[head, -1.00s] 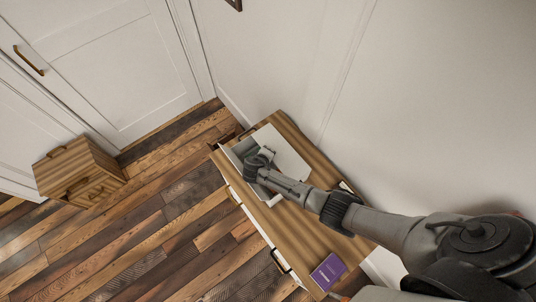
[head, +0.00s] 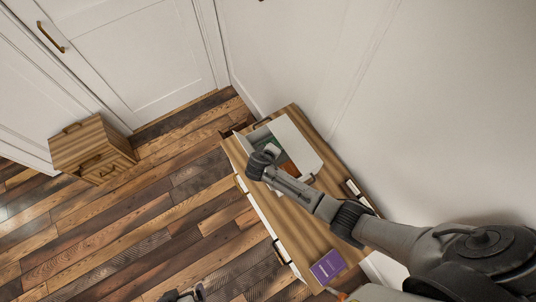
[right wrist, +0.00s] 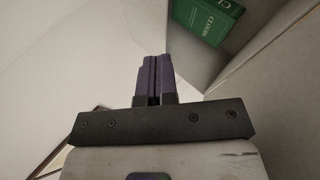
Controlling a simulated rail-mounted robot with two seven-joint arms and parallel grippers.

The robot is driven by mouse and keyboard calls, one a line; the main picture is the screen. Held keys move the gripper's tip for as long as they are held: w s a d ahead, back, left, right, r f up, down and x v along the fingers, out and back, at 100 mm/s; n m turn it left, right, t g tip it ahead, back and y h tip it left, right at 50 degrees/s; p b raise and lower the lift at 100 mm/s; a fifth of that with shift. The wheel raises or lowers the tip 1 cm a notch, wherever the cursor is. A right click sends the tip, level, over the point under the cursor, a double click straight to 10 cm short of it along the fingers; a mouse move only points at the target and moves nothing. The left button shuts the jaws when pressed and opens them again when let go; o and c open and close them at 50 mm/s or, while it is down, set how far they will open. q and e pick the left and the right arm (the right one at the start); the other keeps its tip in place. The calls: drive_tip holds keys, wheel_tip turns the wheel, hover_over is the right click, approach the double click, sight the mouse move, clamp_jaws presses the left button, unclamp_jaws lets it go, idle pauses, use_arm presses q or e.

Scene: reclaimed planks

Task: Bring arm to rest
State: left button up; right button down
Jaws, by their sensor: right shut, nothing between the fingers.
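My right arm reaches in from the right in the head view, over a wooden-topped cabinet (head: 302,222). My right gripper (head: 258,163) is above a white box-like holder (head: 300,145) on the cabinet's far end. In the right wrist view its two dark fingers (right wrist: 154,80) are together with nothing between them. A green book (right wrist: 212,18) stands ahead of them, inside pale walls. A dark grey piece, likely my left gripper (head: 186,294), just shows at the bottom edge of the head view; its fingers are not clear.
A purple book (head: 327,267) lies on the cabinet's near end. The cabinet's front has white drawers with dark handles. A small wooden chest (head: 93,150) stands by the white door (head: 125,55). The plank floor (head: 170,215) between them is clear.

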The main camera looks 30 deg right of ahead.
drive_tip(key=v, duration=0.7)
drive_tip(key=shift+w+a+f, duration=0.1)
